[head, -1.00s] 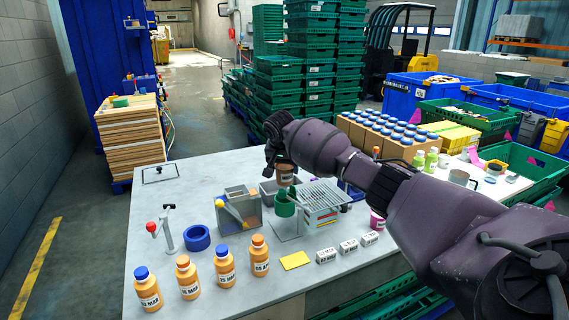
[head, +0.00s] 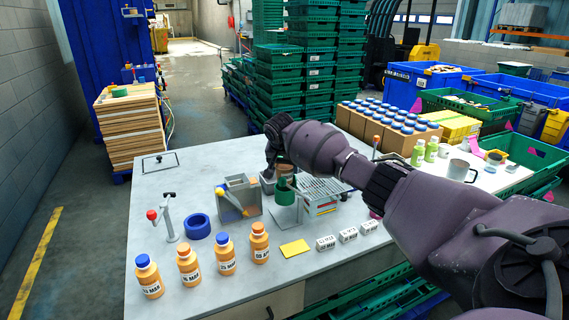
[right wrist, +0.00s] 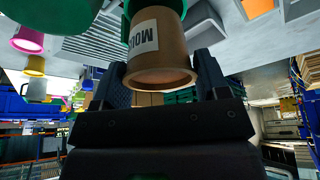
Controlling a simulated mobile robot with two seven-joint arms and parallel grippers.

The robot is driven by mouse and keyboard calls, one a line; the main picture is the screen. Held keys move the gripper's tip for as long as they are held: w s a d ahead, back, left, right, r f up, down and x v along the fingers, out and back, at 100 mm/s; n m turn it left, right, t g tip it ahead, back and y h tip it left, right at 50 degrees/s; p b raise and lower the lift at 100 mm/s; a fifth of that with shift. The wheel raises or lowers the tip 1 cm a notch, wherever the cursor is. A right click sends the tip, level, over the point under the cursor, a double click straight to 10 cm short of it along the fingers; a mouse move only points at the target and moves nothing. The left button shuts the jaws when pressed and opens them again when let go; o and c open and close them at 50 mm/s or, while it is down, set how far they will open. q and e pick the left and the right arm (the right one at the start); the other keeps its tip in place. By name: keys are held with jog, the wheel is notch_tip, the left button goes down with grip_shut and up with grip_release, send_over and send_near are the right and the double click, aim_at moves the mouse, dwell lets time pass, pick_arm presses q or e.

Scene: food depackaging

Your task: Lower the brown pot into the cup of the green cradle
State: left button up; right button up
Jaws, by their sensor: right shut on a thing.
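The brown pot (right wrist: 146,28) fills the top middle of the right wrist view, its wide rim towards the camera and a white label on its side. My right gripper (right wrist: 162,78) is shut on it, with a dark finger on each side. In the head view the pot (head: 285,169) is partly hidden by my wrist and shows just above and behind the green cradle (head: 285,193). Green also shows behind the pot in the wrist view. Whether the pot's base is inside the cup cannot be told. My left gripper is out of view.
A grey rack (head: 322,189) stands right of the cradle and a grey box with a yellow lever (head: 239,197) left of it. Orange bottles (head: 189,267), a yellow card (head: 294,248) and white blocks (head: 348,235) line the front.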

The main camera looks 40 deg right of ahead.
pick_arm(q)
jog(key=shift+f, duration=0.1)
pick_arm(e)
jog(key=shift+f, duration=1.2)
jog(key=o, duration=1.1)
jog(key=shift+c, duration=0.2)
jog(key=shift+f, duration=0.1)
pick_arm(q)
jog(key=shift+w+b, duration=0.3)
jog(key=shift+b, duration=0.35)
pick_arm(e)
jog(key=v, duration=1.1)
jog(key=shift+s+f, duration=0.1)
jog(key=shift+f, duration=0.05)
